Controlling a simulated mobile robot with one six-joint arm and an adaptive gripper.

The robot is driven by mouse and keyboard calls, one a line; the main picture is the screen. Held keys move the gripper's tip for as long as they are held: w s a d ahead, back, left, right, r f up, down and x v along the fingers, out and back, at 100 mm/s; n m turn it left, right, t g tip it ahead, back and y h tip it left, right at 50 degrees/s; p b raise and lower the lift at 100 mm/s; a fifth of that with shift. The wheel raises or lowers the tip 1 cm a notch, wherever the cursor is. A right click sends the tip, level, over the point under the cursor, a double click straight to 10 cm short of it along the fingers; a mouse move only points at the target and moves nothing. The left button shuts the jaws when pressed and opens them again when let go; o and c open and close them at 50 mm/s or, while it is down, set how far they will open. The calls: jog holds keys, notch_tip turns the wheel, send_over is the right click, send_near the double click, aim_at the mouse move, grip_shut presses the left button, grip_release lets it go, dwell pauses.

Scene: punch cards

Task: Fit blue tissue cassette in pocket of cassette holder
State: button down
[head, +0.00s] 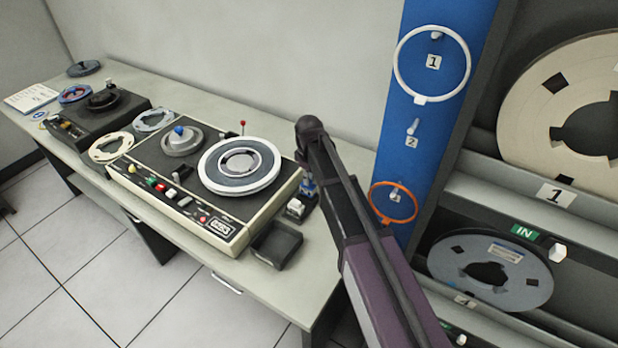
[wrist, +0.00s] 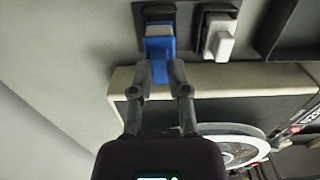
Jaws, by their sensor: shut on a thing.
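The blue tissue cassette (wrist: 159,46) is between the fingertips of my gripper (wrist: 160,74) in the wrist view. My gripper is shut on it. A pale part shows at the cassette's far end, against a dark pocket of the cassette holder (wrist: 154,9). I cannot tell how deep it sits in that pocket. In the head view a bit of the blue cassette (head: 309,187) shows beside my dark arm, just behind the dark holder (head: 296,214). My fingers are hidden there by the arm.
A white block (wrist: 220,38) stands in the neighbouring dark pocket. The tape deck (head: 215,215) with a large reel lies just left of the holder on the table (head: 320,285). A blue panel (head: 427,140) with rings stands to the right.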

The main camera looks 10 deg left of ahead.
jog(key=shift+f+b, duration=1.6)
jog(key=shift+f, duration=0.05)
dwell(0.9)
jog(key=c, duration=0.5)
grip_release()
jog(key=shift+c, duration=0.2)
jog(key=shift+c, duration=0.9)
jog(key=shift+r, duration=0.15)
jog(key=shift+r+p, duration=3.95)
jog(key=shift+p, duration=0.15)
jog(key=shift+f, duration=0.1)
